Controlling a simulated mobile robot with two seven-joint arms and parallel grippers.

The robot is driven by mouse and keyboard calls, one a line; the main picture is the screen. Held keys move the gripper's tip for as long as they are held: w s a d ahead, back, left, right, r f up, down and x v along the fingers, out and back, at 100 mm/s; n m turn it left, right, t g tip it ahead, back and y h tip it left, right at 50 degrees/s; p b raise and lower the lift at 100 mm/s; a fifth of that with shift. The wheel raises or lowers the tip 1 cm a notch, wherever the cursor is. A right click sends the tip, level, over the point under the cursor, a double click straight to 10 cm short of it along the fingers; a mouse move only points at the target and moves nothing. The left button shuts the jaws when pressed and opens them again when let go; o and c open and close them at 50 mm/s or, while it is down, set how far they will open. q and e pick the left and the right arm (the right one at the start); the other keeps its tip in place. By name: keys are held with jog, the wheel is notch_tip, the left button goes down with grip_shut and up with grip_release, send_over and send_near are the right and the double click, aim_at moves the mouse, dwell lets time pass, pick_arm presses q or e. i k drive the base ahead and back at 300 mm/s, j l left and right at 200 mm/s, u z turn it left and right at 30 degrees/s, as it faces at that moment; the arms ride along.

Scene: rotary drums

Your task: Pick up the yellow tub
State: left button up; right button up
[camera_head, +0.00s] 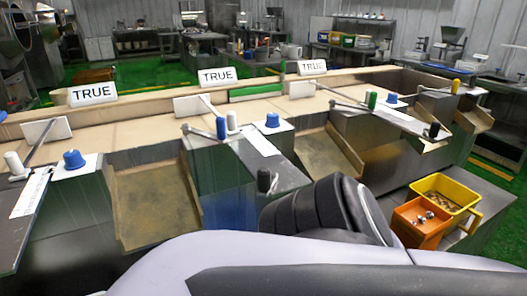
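The yellow tub (464,187) stands at the right on a low dark grey surface. It is open at the top and holds small brownish pieces. An orange tub (414,238) stands just in front of it and hides part of its near side. The orange tub holds several small shiny pieces. My own arm, a large pale and black link, crosses the bottom of the view, left of and close to the orange tub. Neither of my grippers shows.
A long bench with sloping chutes (155,205) fills the left and middle. Blue knobs (273,120), levers and signs reading TRUE (217,77) stand on it. The grey top (490,187) right of the yellow tub looks clear. Green floor and tables lie behind.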

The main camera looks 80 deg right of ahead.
aim_at(459, 202)
jog(key=z, duration=3.95)
jog(key=i+l+u, duration=0.2)
jog(key=i+l, duration=0.15)
jog(key=l, duration=0.25)
jog(key=i+l+u, duration=0.1)
jog(key=l, duration=0.25)
jog(key=i+l, duration=0.25)
jog(key=i+l+u, duration=0.15)
jog(key=l, duration=0.25)
jog(key=i+l+u, duration=0.1)
jog(key=l, duration=0.25)
jog(key=i+l+u, duration=0.1)
jog(key=l, duration=0.25)
jog(key=i+l+u, duration=0.1)
jog(key=l, duration=0.3)
jog(key=i, duration=0.1)
